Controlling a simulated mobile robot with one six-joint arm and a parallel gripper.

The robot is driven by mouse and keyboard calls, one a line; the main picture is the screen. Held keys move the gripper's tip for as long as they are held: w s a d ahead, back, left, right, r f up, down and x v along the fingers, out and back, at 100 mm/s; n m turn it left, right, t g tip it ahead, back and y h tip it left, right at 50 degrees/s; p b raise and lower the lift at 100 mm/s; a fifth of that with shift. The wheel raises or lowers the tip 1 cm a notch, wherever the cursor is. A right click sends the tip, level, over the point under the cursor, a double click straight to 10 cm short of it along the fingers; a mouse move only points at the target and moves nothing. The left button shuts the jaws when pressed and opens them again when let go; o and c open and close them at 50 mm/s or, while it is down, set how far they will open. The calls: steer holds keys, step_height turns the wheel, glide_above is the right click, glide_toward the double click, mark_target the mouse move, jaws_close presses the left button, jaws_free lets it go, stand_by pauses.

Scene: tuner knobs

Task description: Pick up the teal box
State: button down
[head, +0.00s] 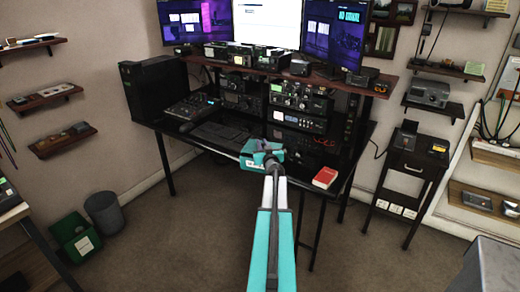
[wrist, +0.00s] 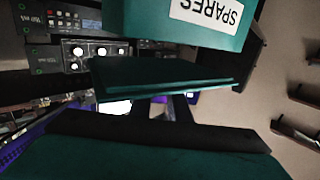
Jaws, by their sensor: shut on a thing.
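The teal box (wrist: 165,22) fills the top of the wrist view, with a white label reading SPARES upside down. In the head view the teal box (head: 251,165) shows small at the end of my arm, over the front edge of the desk. My gripper (head: 266,152) is shut on it. The gripper and box have similar colours, and the arm hides part of the box. Whether the box touches the desk cannot be told.
Monitors stand behind on a raised shelf. A green bin (head: 75,238) and open floor lie left.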

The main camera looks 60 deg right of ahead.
steer(key=shift+w+d, duration=0.1)
steer(key=shift+w+d+f, duration=0.1)
steer(key=shift+w+d, duration=0.2)
steer(key=shift+w, duration=0.2)
steer(key=shift+w+d+f, duration=0.1)
steer(key=shift+w+d, duration=0.2)
steer(key=shift+w, duration=0.2)
steer(key=shift+w+f, duration=0.15)
steer(key=shift+f, duration=1.35)
steer(key=c, duration=1.7)
jaws_free()
steer(key=shift+o, duration=0.2)
steer(key=shift+f+b, duration=0.25)
steer(key=shift+b, duration=0.1)
steer(key=b+v, duration=0.1)
steer(key=v, duration=1.3)
steer(key=shift+d, duration=0.15)
steer(key=shift+r, duration=0.1)
